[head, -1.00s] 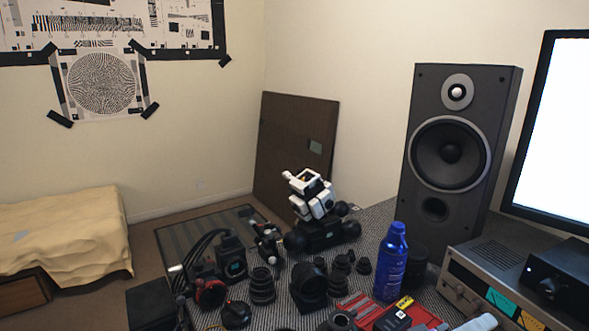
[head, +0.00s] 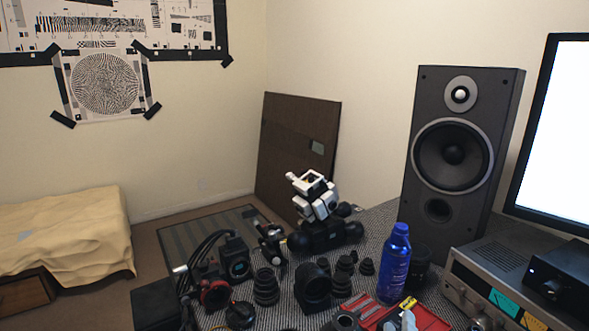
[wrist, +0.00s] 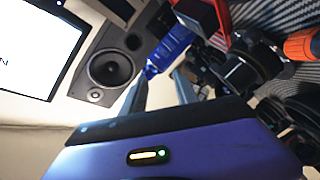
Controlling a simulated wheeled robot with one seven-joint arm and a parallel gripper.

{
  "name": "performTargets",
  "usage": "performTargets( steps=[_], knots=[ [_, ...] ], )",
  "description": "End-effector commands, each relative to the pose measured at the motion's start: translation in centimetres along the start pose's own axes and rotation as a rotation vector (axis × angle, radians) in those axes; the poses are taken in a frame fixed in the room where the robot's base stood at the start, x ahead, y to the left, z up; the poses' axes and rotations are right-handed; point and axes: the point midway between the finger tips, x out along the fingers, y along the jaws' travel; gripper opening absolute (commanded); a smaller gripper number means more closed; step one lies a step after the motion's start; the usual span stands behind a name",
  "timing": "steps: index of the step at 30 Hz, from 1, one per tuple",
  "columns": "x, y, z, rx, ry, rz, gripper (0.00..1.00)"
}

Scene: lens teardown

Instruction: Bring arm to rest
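My gripper (wrist: 160,77) shows in the wrist view as two grey fingers standing apart, with nothing seen between them. It is open. The purple gripper housing (wrist: 185,155) with a small lit indicator fills the bottom of that view. The fingers point toward the blue bottle (wrist: 170,48) and the speaker (wrist: 118,65); the distance to them is hard to tell. My gripper and arm cannot be made out in the head view.
The blue bottle (head: 394,265) stands on the table beside a red tray (head: 432,319). Several black lens parts (head: 313,286) crowd the front. A white and black device (head: 319,200) stands behind. The speaker (head: 455,155), an amplifier (head: 475,282) and a monitor (head: 565,140) occupy the right.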

Motion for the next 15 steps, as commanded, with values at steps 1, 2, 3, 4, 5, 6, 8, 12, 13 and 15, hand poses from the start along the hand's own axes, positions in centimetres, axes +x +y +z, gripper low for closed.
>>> performTargets(
  steps=[1,2,3,4,5,6,8,12,13,15],
  knots=[
    [-1.6,-1.2,0.7,0.04,0.043,-0.054,0.36],
    [-2.5,-1.8,0.8,0.071,0.072,-0.083,0.36],
    [-3.8,-2.5,1.1,0.112,0.109,-0.12,0.36],
    [-4.8,-2.9,1.3,0.144,0.134,-0.147,0.36],
    [-5.9,-3.3,1.5,0.177,0.157,-0.173,0.36],
    [-7.3,-3.6,1.7,0.22,0.185,-0.203,0.36],
    [-9.5,-3.8,2.2,0.287,0.222,-0.243,0.36],
    [-14.6,-3.2,3.5,0.441,0.28,-0.315,0.36],
    [-15.7,-2.9,3.7,0.474,0.288,-0.326,0.36],
    [-18.1,-2.0,4.4,0.55,0.302,-0.348,0.36]
  ],
)
